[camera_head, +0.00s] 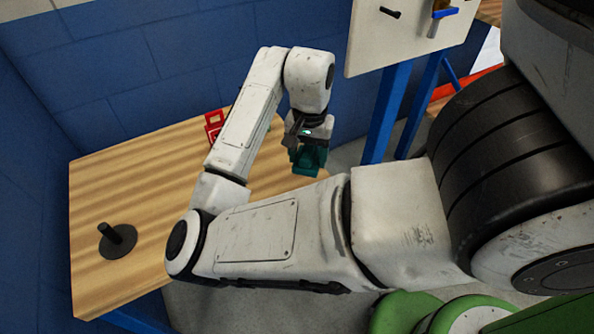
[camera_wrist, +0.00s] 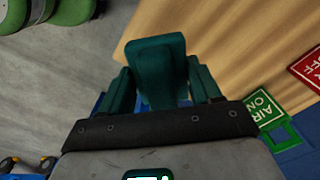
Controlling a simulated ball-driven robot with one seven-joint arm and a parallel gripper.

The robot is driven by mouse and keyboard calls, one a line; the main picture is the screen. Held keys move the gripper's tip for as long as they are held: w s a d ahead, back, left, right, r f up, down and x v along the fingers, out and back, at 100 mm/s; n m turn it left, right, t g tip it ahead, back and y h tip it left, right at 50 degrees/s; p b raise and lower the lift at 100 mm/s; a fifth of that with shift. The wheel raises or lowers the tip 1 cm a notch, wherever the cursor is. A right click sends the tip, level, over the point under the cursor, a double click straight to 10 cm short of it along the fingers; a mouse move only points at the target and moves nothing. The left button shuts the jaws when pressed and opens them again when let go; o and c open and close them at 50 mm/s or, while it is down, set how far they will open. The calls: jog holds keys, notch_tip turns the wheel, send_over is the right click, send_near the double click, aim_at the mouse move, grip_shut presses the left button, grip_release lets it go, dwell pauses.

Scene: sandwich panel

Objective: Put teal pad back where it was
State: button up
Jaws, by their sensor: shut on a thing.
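The teal pad (camera_wrist: 158,62) shows large in the wrist view, a dark teal block with rounded edges. My gripper (camera_wrist: 161,88) is shut on it, with one teal finger on each side. In the head view my gripper (camera_head: 307,158) points down near the right end of the wooden table, and a teal mass shows at its tip. There I cannot separate the pad from the fingers. The pad's underside is hidden.
The wooden table (camera_head: 125,192) carries a black peg on a round base (camera_head: 117,240). A red sign (camera_head: 214,120) stands at its back; the wrist view shows a green "AIR ON" sign (camera_wrist: 265,108). A pale panel (camera_head: 400,35) on blue legs holds a blue hook (camera_head: 445,12).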

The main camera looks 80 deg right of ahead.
aim_at(298, 152)
jog(key=w+f, duration=0.1)
jog(key=d+f, duration=0.1)
jog(key=w+f, duration=0.1)
jog(key=shift+w+d+f+b, duration=0.25)
jog(key=shift+w+f+b, duration=0.05)
jog(key=shift+f+b, duration=0.1)
jog(key=shift+w+d+f, duration=0.1)
jog(key=shift+w+f, duration=0.05)
jog(key=shift+f, duration=1.45)
jog(key=shift+f, duration=0.1)
jog(key=o, duration=1)
notch_tip(298, 152, up, 12)
jog(key=shift+r+p, duration=0.15)
jog(key=shift+p, duration=1)
